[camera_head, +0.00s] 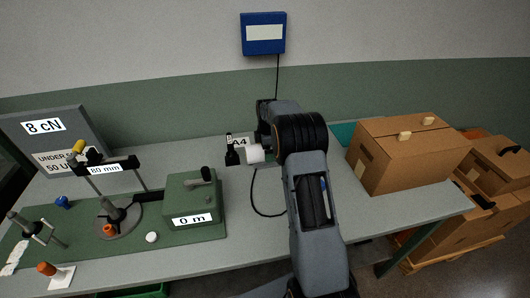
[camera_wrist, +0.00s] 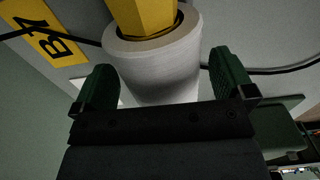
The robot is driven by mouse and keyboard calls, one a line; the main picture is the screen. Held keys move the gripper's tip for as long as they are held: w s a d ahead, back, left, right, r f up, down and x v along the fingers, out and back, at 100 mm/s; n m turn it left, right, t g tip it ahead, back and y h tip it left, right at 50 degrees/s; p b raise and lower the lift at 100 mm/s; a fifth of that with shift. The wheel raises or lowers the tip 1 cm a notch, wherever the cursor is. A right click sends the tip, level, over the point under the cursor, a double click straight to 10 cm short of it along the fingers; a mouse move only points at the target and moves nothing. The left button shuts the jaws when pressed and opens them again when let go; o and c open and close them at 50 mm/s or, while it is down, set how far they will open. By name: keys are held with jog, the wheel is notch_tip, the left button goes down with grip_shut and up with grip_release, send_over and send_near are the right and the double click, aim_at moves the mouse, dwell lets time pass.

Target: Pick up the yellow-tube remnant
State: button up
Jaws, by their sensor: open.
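The yellow-tube remnant shows large in the wrist view: a yellow tube (camera_wrist: 145,15) stands out of a thick white yarn package (camera_wrist: 155,70). My gripper (camera_wrist: 162,78) is open, its two green-padded fingers on either side of the white package. A narrow gap seems to show at the left finger; I cannot tell whether either finger touches. The black gripper body hides the near end of the package. In the head view a white cylinder (camera_head: 255,153) shows beside my wrist; the yellow tube is hidden there.
A yellow label (camera_wrist: 50,38) lies beside the package. A green box marked 0 m (camera_head: 193,208), a stand marked 80 mm (camera_head: 105,169) and a green mat (camera_head: 75,262) are on the left of the table. A cardboard box (camera_head: 400,165) stands right. A black cable (camera_head: 254,195) loops near my arm.

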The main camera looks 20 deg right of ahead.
jog(key=shift+f, duration=0.1)
jog(key=c, duration=0.9)
jog(key=shift+o, duration=0.2)
